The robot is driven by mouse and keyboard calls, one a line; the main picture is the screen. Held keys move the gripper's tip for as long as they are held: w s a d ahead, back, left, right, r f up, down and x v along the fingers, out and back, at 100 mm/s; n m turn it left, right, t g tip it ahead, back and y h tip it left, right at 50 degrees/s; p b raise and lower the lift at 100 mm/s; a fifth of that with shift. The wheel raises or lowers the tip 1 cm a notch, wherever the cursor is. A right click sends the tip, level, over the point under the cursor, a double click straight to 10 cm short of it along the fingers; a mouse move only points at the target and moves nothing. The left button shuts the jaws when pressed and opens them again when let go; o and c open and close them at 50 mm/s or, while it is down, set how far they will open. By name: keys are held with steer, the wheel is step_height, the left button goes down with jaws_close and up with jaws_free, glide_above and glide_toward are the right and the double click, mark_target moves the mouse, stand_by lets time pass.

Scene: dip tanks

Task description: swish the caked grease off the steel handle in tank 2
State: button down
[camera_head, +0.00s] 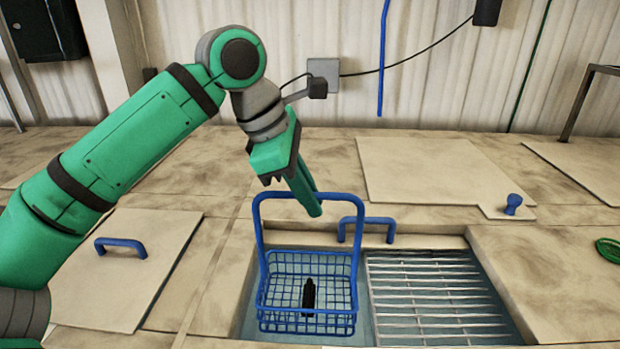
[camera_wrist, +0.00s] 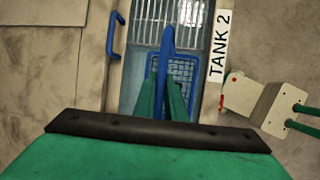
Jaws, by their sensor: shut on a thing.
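My gripper (camera_head: 314,208) is shut on the tall hoop handle of a blue wire basket (camera_head: 338,322). In the wrist view my gripper's fingers (camera_wrist: 165,98) sit on both sides of the blue hoop. The basket hangs upright in the left part of the open tank (camera_head: 245,322); how deep it sits in the liquid is hard to tell. A dark, nearly black steel handle (camera_head: 308,296) is inside the basket. Its grease cannot be told apart at this size. A white label (camera_wrist: 219,58) reading TANK 2 lies beside the opening in the wrist view.
A metal grate (camera_head: 440,290) covers the right part of the opening. A blue lid handle (camera_head: 366,222) stands at its back edge. Closed lids lie left (camera_head: 150,230) and behind right (camera_head: 430,165). A blue knob (camera_head: 512,203) and green round object (camera_head: 609,249) are to the right.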

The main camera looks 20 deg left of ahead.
step_height(320, 180, down, 17)
steer(key=shift+w+r, duration=0.15)
steer(key=shift+r, duration=0.05)
steer(key=shift+a+f, duration=0.1)
steer(key=shift+f, duration=0.1)
stand_by(0.5)
stand_by(0.4)
steer(key=shift+s+a, duration=0.15)
steer(key=shift+a, duration=0.4)
steer(key=shift+s+a, duration=0.15)
steer(key=shift+a, duration=0.35)
stand_by(0.3)
